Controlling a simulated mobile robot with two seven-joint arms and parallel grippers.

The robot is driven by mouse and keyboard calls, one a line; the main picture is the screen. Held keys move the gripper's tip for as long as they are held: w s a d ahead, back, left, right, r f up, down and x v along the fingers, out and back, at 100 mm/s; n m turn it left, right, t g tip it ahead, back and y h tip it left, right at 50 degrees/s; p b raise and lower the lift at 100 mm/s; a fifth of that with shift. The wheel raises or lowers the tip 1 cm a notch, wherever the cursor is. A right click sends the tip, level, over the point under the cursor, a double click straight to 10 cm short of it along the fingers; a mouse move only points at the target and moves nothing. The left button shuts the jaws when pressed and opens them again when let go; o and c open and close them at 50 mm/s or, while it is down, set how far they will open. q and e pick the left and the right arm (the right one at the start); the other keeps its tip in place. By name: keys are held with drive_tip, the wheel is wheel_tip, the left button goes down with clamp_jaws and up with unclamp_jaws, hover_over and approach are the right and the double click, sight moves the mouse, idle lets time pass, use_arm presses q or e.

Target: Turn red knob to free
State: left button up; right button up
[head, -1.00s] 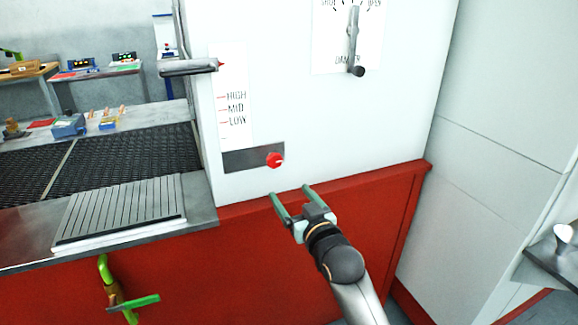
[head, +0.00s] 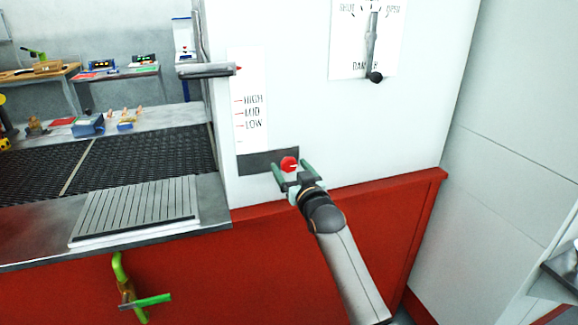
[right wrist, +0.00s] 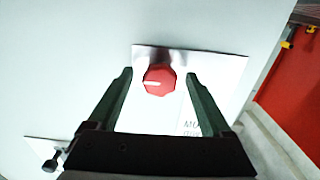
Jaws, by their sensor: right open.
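The red knob (head: 289,163) sits on a grey plate (head: 255,163) low on the white cabinet front. In the right wrist view the red knob (right wrist: 159,80) shows a white pointer mark aimed left. My right gripper (head: 290,167) is open, with its green fingers on either side of the knob. In the right wrist view the right gripper (right wrist: 160,85) has a clear gap between each finger and the knob. Lettering on the plate is partly hidden by a finger. My left gripper does not show for certain.
A lever (head: 372,45) on a dial plate is above right on the cabinet. A HIGH, MID, LOW scale (head: 252,100) with a handle (head: 207,70) is above the knob. A green-handled valve (head: 147,300) is at lower left. The mesh belt (head: 150,155) lies left.

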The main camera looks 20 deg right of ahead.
drive_tip(key=shift+w, duration=0.8)
drive_tip(key=shift+c, duration=0.2)
clamp_jaws()
